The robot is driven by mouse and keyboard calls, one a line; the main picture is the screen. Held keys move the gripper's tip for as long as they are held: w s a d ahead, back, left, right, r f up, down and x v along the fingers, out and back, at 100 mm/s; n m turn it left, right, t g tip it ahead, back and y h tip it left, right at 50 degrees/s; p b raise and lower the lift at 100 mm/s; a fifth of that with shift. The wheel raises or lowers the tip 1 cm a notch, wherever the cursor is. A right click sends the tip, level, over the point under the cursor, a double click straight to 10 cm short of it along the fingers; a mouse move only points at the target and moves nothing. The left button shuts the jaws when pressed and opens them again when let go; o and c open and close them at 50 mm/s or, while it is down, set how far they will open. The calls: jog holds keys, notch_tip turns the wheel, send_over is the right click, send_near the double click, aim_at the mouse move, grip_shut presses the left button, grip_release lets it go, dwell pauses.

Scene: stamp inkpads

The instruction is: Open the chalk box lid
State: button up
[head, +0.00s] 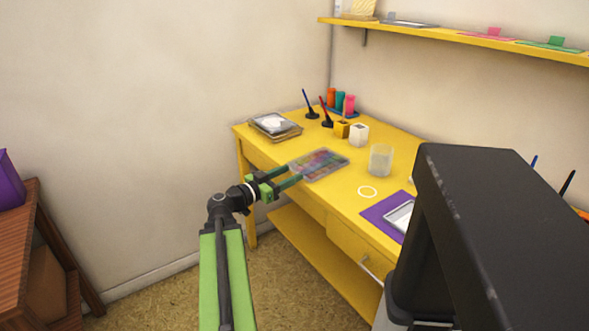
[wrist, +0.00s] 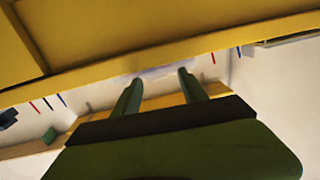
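The chalk box (head: 319,163) is a flat, see-through case with coloured sticks inside, lying near the left front edge of the yellow desk in the head view. Its lid looks down flat. My gripper (head: 293,174) is at the box's front left side, at the desk's front edge, with its green fingers spread apart. In the wrist view my gripper (wrist: 159,76) is open, and a pale, hazy edge shows between the fingertips, probably the box. I cannot tell whether the fingers touch it.
A yellow shelf (head: 450,38) hangs above. A wooden cabinet (head: 36,215) stands left.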

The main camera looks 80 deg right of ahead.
jog(key=shift+s+d, duration=0.15)
jog(key=shift+s, duration=0.15)
grip_shut()
dwell(0.8)
